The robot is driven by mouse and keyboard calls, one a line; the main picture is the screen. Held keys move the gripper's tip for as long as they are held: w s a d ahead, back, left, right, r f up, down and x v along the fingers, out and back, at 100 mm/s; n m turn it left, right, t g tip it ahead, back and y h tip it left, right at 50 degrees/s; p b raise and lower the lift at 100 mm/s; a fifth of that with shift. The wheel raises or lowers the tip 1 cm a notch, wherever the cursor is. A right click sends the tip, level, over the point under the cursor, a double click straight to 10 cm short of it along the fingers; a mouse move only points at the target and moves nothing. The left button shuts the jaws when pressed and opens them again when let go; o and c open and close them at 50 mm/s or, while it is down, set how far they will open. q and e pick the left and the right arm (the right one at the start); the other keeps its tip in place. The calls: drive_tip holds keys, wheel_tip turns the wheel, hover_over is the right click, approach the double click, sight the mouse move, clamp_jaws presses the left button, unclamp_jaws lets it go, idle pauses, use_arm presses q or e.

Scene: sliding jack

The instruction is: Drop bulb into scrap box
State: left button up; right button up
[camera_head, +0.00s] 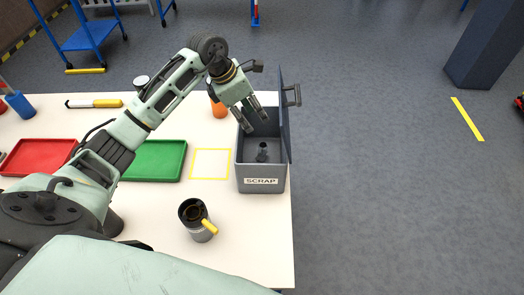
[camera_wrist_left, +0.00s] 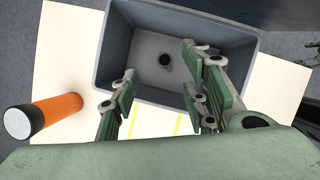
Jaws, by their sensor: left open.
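The grey scrap box (camera_head: 262,177) stands at the table's right edge with its front label "SCRAP". Its lid (camera_head: 284,115) is swung up on the right side. A small dark object (camera_head: 262,152), perhaps the bulb, rests on the box floor. It also shows there in the left wrist view (camera_wrist_left: 165,60), apart from the fingers. My left gripper (camera_head: 255,121) is open and empty, over the back part of the box opening. Its fingers, spread apart, also show in the left wrist view (camera_wrist_left: 158,62). My right gripper is not in view.
An orange cylinder (camera_head: 219,108) stands just left of the gripper. A dark cup with a yellow handle (camera_head: 203,230) sits in front. A green tray (camera_head: 157,162) and red tray (camera_head: 38,157) lie left. The yellow-outlined square (camera_head: 210,164) is empty.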

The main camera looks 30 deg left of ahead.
use_arm(q)
drive_tip(key=v, duration=0.8)
drive_tip(key=shift+r, duration=0.35)
drive_tip(key=shift+s+f, duration=0.1)
drive_tip(key=shift+s, duration=0.05)
